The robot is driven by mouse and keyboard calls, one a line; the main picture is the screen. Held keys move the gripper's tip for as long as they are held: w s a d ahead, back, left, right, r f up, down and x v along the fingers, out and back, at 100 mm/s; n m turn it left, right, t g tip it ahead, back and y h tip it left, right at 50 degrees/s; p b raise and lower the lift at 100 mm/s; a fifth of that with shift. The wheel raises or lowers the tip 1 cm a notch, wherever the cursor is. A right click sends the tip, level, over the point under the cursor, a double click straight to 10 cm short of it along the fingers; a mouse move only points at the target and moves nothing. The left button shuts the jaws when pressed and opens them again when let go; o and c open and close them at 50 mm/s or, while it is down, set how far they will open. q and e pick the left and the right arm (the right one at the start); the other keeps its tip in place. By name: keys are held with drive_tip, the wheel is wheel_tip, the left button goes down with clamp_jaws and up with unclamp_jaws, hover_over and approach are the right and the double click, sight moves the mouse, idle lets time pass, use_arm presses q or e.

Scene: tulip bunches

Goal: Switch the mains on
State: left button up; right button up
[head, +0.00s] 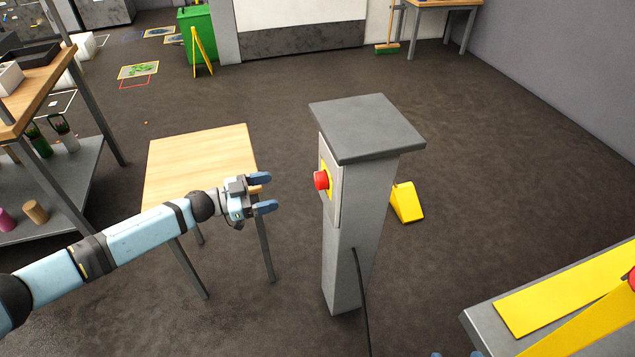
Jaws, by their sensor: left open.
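A grey pedestal (355,200) with a dark flat top stands in the middle of the head view. A red round knob (321,180) on a yellow plate (330,178) sits on its left face. My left gripper (268,195) is open and empty to the left of the knob, its fingers pointing toward it with a gap between. Two small blue bits at the bottom edge look like tips of my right gripper (458,354); the rest is cut off. At the lower right, a grey box (484,322) carries yellow parts and a red piece (632,279), cut by the frame.
A small wooden table (195,150) stands under and behind my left arm. A black cable (362,300) runs down the pedestal. A yellow wedge (406,202) lies behind it. Shelving (60,190) is at left, a green bin (198,40) at the back.

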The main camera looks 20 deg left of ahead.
sight(316, 181)
use_arm(q)
drive_tip(key=b+x, duration=0.1)
drive_tip(key=x, duration=1.1)
drive_tip(key=shift+b, duration=0.35)
drive_tip(key=c, duration=0.9)
